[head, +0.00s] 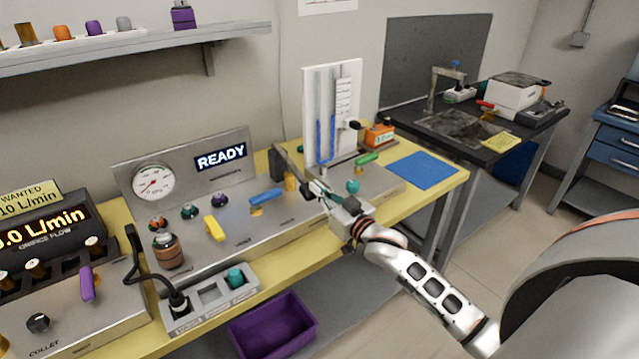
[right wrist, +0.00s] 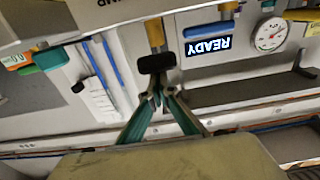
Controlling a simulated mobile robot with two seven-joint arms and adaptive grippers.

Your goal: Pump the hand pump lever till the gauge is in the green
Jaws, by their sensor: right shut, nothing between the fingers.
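The round white gauge (head: 153,182) is on the grey back panel at the left; a green zone and the exact needle reading are too small to tell. It also shows in the right wrist view (right wrist: 270,35). The pump lever (head: 287,165) looks like a dark bar rising by a brass post. In the right wrist view a black-ended lever with a yellow shaft (right wrist: 155,36) stands just ahead of my fingertips. My right gripper (head: 312,188) is shut and empty beside the lever; whether they touch I cannot tell. My left gripper is not in view.
A lit READY display (head: 221,157) is beside the gauge. A blue-tube manometer board (head: 346,105) stands behind my right gripper. A blue handle (head: 266,196) and a yellow handle (head: 215,228) rise from the panel. A blue mat (head: 423,171) lies at the right. A purple bin (head: 273,325) is below.

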